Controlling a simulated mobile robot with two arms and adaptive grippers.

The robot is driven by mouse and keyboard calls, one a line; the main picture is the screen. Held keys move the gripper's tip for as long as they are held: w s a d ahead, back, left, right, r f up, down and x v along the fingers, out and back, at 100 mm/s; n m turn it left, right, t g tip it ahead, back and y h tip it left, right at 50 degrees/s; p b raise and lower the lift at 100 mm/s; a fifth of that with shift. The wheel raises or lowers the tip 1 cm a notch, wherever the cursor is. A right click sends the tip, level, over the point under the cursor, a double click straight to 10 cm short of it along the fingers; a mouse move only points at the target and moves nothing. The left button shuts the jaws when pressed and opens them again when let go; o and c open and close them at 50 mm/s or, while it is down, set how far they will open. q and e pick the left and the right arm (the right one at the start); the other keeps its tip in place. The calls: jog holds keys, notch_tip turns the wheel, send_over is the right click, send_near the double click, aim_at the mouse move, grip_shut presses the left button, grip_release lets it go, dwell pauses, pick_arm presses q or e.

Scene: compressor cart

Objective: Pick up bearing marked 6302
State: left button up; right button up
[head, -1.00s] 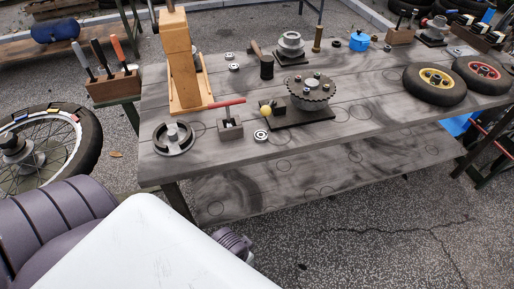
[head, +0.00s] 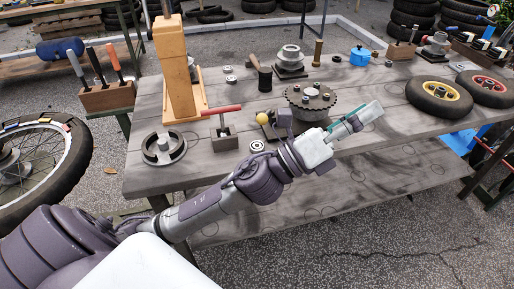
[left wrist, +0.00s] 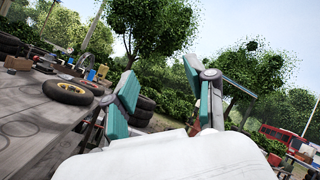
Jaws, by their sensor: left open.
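Several small ring bearings lie on the grey wooden workbench (head: 180,185). One bearing (head: 257,146) lies near the front edge, beside my left forearm. Two more, a bearing (head: 228,69) and another bearing (head: 231,79), lie farther back, right of the orange wooden press. Their markings are too small to read, so I cannot tell which is 6302. My left gripper (head: 364,116) is above the bench's right-middle part, pointing right, away from these bearings. In the left wrist view its teal-padded fingers (left wrist: 168,98) stand apart with nothing between them. My right gripper is not in view.
The toothed disc (head: 311,97) on its stand is just behind my left wrist. A small red-handled vise (head: 224,135) and a round metal ring (head: 164,147) stand left of the front bearing. Two wheels (head: 440,98) lie at the right.

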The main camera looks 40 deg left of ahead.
pick_arm(q)
jog(key=s+d+r+m+g+h, duration=0.1)
jog(key=s+d+m+g+h, duration=0.25)
jog(key=m+g+h, duration=0.6)
jog(key=m+g+y, duration=0.6)
jog(key=m+y, duration=1.9)
send_near(257, 146)
jog(key=shift+w+a+f+g+b, duration=0.25)
jog(key=shift+w+f, duration=0.15)
jog(key=shift+f, duration=0.2)
jog(key=shift+w+a+f+g+b, duration=0.1)
jog(key=shift+w+f+b, duration=0.1)
jog(key=shift+w+f, duration=0.3)
jog(key=x, duration=0.5)
jog(key=shift+s+d+f, duration=0.15)
jog(key=shift+s+d, duration=0.1)
jog(key=shift+s, duration=0.05)
jog(key=shift+w+f, duration=0.1)
jog(key=shift+f, duration=0.25)
jog(key=c, duration=0.9)
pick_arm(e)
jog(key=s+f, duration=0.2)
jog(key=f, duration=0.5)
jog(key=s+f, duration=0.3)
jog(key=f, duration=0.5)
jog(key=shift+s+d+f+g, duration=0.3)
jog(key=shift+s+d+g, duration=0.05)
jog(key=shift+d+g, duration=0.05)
